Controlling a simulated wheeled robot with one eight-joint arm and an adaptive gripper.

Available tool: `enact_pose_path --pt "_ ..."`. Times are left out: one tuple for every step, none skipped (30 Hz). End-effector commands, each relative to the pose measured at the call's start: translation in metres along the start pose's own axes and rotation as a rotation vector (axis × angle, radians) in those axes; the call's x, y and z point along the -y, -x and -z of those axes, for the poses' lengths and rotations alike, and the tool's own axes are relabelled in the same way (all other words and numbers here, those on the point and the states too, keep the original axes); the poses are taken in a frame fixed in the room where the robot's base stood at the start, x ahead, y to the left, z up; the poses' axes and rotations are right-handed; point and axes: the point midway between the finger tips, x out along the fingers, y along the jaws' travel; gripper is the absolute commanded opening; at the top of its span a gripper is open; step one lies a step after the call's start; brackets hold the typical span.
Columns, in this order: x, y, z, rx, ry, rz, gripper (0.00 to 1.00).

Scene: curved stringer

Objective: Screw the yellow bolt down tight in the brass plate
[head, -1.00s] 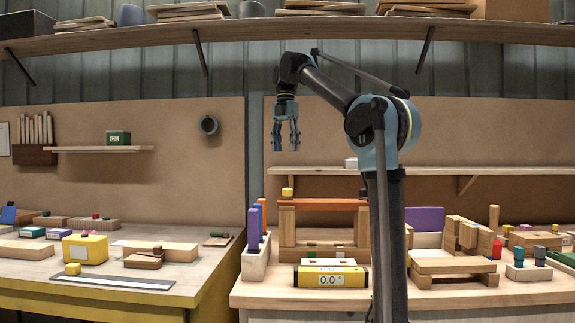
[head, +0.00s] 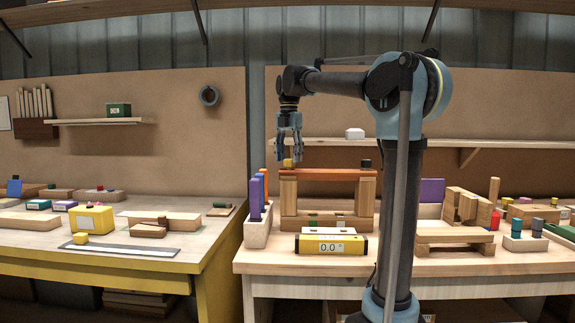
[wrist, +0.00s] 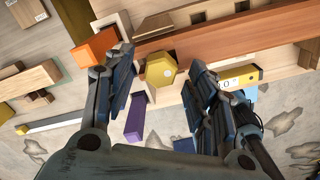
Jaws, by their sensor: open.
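The yellow bolt (head: 288,163) stands at the left end of an orange-brown beam (head: 325,174). In the wrist view its yellow hexagonal head (wrist: 160,72) shows from above, with a small pale mark on it. My gripper (head: 289,157) is open and points down at the bolt, its fingertips close to the head. In the wrist view my gripper's fingers (wrist: 159,66) stand on either side of the head, with gaps between. I cannot make out a brass plate under the bolt.
Purple and orange upright blocks (head: 256,198) stand in a pale holder left of the beam. A dark cube (head: 366,163) sits on the beam's right end. A yellow level (head: 331,244) reading 0.0 lies in front. The shelf (head: 430,143) behind holds a white object.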

Motion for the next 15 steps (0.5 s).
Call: enact_pose_path --pt "0.000 -0.007 0.000 0.000 0.000 0.000 0.52" --pt "0.000 -0.010 0.000 0.000 0.000 0.000 0.52" --pt "0.000 -0.013 0.000 0.000 0.000 0.000 0.52" --pt "0.000 -0.016 0.000 0.000 0.000 0.000 0.52" --pt "0.000 -0.019 0.000 0.000 0.000 0.000 0.52" --pt "0.000 -0.021 0.000 0.000 0.000 0.000 0.52" --pt "0.000 -0.023 0.000 0.000 0.000 0.000 0.52" --pt "0.000 -0.024 0.000 0.000 0.000 0.000 0.52" --pt "0.000 -0.025 0.000 0.000 0.000 0.000 0.52" --pt "0.000 -0.026 0.000 0.000 0.000 0.000 0.52" --pt "0.000 -0.026 0.000 0.000 0.000 0.000 0.52" --pt "0.000 -0.026 0.000 0.000 0.000 0.000 0.52" --pt "0.000 -0.027 0.000 0.000 0.000 0.000 0.52" --pt "0.000 -0.027 0.000 0.000 0.000 0.000 0.52" --pt "0.000 -0.027 0.000 0.000 0.000 0.000 0.52"
